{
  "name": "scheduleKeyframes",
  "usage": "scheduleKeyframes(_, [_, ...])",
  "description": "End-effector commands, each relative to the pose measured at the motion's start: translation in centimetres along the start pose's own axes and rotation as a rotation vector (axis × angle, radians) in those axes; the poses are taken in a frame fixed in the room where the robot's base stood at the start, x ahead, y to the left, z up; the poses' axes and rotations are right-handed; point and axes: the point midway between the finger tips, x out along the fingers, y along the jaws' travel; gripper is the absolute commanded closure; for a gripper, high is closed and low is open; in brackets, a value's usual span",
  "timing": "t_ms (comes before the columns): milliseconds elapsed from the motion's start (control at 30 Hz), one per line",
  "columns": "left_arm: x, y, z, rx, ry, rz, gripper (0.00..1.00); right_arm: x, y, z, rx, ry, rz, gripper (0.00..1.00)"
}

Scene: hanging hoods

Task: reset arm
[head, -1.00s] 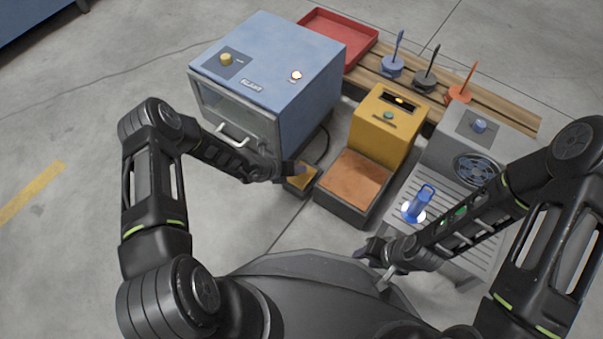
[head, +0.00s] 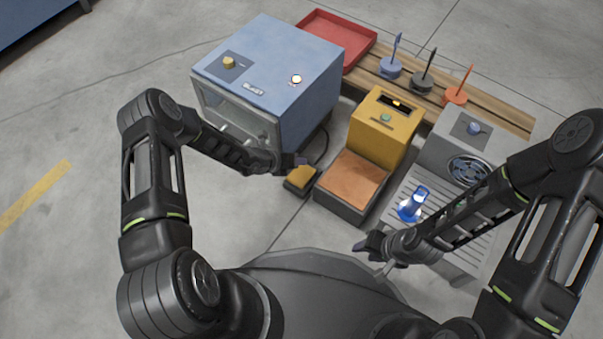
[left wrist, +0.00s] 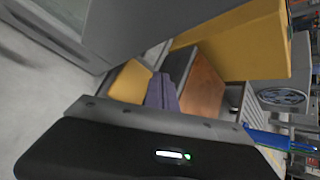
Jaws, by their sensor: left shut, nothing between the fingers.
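My left arm reaches in front of the blue cabinet (head: 268,75). Its gripper (head: 301,161) is shut and empty, close above the yellow pedal (head: 301,178). In the left wrist view the purple-grey fingers (left wrist: 162,93) are together, with the yellow pedal (left wrist: 130,82) beside them. My right gripper (head: 370,248) is low in front of my base, left of the slatted grey bench (head: 452,248). I cannot tell whether its fingers are apart. My right forearm hides part of that bench.
A yellow machine (head: 383,125) with a copper-topped pad (head: 352,180) stands right of the pedal. Behind are a red tray (head: 345,40) and a wooden rack (head: 497,108) with blue, dark and orange pieces. Floor at left is clear.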

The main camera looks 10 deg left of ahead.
Motion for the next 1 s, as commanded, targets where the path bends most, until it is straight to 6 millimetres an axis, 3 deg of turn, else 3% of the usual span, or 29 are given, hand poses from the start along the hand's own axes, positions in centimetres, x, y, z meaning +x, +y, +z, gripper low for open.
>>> scheduleKeyframes(433, [0.0,-0.1,-0.1,0.003,0.002,-0.001,1.0,0.0,0.0,0.0,0.0,0.0,0.0,0.64])
scheduleKeyframes(567, [-0.2,-0.9,-1.2,0.065,0.04,-0.013,1.0,0.0,0.0,0.0,0.0,0.0,0.0,0.64])
scheduleKeyframes(667, [-0.7,-2.3,-3.6,0.202,0.118,-0.04,1.0,0.0,0.0,0.1,0.0,-0.001,0.0,0.64])
scheduleKeyframes(767, [-1.9,-4.3,-7.5,0.444,0.241,-0.088,1.0,0.1,0.0,0.1,-0.001,-0.002,0.001,0.64])
scheduleKeyframes(900, [-5.7,-6.0,-14.3,0.955,0.45,-0.195,1.0,0.1,0.1,0.3,-0.002,-0.004,0.003,0.64])
scheduleKeyframes(1000, [-8.9,-6.3,-17.9,1.386,0.565,-0.292,1.0,0.2,0.1,0.5,-0.002,-0.006,0.004,0.64])
